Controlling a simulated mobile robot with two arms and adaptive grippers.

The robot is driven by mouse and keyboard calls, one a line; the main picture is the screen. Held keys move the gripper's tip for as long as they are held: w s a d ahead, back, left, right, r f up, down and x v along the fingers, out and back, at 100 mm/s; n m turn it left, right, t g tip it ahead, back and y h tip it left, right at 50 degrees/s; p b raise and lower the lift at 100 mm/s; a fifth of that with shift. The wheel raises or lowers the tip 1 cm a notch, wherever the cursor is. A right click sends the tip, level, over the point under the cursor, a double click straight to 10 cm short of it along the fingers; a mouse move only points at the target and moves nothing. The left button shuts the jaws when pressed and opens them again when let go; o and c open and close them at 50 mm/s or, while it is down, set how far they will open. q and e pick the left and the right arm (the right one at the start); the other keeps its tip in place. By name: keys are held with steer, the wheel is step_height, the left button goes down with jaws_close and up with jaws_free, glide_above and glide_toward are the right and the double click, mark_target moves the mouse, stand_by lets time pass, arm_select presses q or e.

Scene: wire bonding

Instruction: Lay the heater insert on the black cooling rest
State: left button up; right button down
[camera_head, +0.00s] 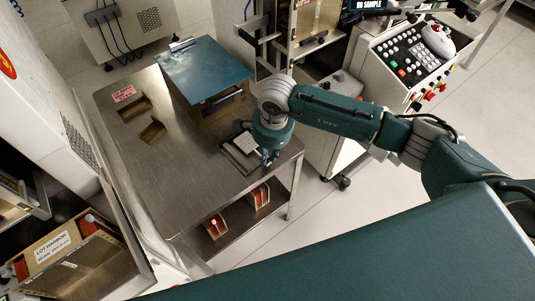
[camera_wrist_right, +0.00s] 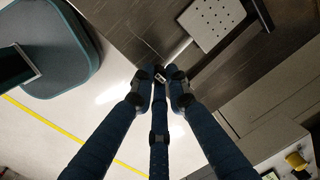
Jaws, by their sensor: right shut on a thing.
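The heater insert, a pale perforated plate with a narrow tongue, shows at the top of the right wrist view (camera_wrist_right: 212,22). In the head view it is a small light square (camera_head: 244,142) near the table's right corner. My right gripper (camera_head: 268,157) is beside it, its fingertips (camera_wrist_right: 161,74) shut together at the end of the tongue. The black cooling rest shows as dark edges around the plate, with a black bar (camera_wrist_right: 263,15) beside it. The plate covers most of the rest; I cannot tell whether they touch. My left gripper is not in view.
A blue-topped box (camera_head: 205,70) stands behind the gripper. A control console (camera_head: 410,65) stands to the right. Bins with red contents (camera_head: 215,227) sit below.

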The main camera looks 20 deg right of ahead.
steer(key=shift+f+b, duration=0.55)
stand_by(0.6)
steer(key=c, duration=1.6)
jaws_free()
steer(key=shift+c, duration=0.2)
